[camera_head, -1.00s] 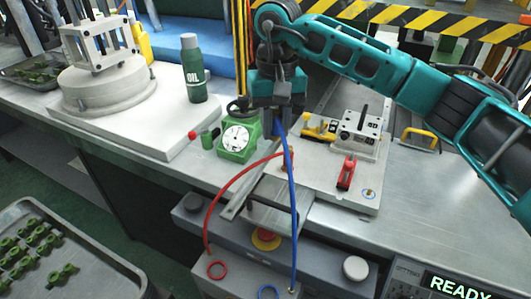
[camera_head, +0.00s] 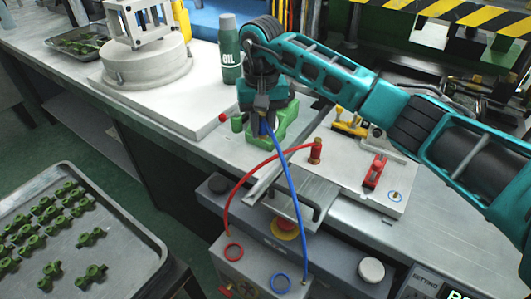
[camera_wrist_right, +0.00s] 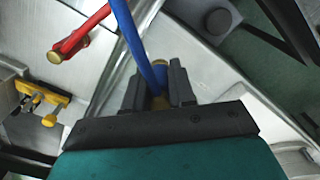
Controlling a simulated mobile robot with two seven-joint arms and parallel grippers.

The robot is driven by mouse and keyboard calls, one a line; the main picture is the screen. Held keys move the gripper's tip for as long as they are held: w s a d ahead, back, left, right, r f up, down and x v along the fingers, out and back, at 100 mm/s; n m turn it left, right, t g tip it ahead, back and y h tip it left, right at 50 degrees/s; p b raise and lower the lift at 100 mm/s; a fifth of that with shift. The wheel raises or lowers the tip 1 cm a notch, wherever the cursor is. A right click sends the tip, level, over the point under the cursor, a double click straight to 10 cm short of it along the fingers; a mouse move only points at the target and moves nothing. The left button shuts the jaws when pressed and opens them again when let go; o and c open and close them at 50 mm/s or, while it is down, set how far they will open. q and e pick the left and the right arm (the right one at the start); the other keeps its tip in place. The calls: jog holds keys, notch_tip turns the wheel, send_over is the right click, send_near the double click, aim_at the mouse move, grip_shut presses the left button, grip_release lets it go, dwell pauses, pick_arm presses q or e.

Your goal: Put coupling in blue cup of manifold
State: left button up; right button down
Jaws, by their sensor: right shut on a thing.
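My left gripper is not in view.
The red hose (camera_head: 232,190) arcs to a brass-and-red coupling (camera_head: 315,151) standing on the right plate. A red clamp (camera_head: 375,171) is beside it. An oil bottle (camera_head: 230,50) stands behind my gripper. A tray (camera_head: 130,232) with green parts is at lower left.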

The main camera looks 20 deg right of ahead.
aim_at(263, 165)
notch_tip(263, 165, down, 9)
jog(key=shift+f, duration=0.1)
dwell(0.3)
jog(key=shift+f, duration=0.1)
jog(key=c, duration=1.2)
grip_release()
